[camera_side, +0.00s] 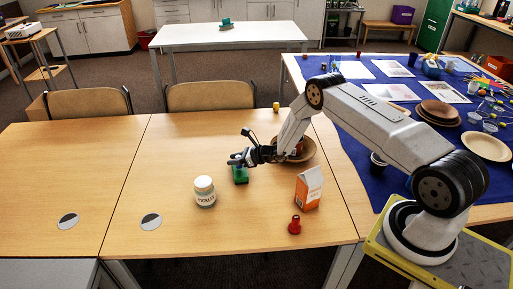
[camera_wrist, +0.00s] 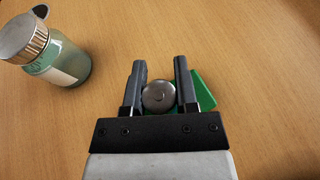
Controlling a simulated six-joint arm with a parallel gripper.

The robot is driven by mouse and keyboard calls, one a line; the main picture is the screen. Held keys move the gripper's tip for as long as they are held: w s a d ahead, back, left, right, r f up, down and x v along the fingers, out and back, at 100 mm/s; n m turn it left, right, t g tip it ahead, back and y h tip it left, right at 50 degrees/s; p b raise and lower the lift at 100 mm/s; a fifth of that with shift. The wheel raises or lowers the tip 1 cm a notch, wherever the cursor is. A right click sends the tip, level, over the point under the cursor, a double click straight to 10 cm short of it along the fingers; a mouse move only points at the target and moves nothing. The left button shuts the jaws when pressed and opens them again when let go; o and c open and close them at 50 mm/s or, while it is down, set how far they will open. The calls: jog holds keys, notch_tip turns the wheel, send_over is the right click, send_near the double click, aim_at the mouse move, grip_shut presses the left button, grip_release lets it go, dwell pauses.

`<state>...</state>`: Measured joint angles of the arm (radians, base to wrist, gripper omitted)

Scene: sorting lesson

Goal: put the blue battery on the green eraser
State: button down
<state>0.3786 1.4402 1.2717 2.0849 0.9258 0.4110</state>
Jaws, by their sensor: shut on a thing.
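The green eraser (camera_side: 241,180) lies on the table below my gripper (camera_side: 238,159). In the wrist view, the eraser (camera_wrist: 205,92) shows beyond the right finger and behind the held thing. My gripper (camera_wrist: 160,72) is shut on the battery (camera_wrist: 159,97), seen end-on as a round grey cap with a small nub. Its blue side is hidden in the wrist view. The battery is over or at the left part of the eraser. Whether it touches the eraser I cannot tell.
An orange carton (camera_side: 308,187), a red pawn-shaped piece (camera_side: 295,225) and a brown bowl (camera_side: 307,155) stand to the right. The left of the table is clear.

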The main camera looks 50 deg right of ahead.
jog(key=shift+f, duration=0.3)
jog(key=shift+f, duration=0.1)
jog(key=shift+c, duration=1.9)
grip_release()
jog(key=v, duration=1.2)
jog(key=shift+d, duration=0.1)
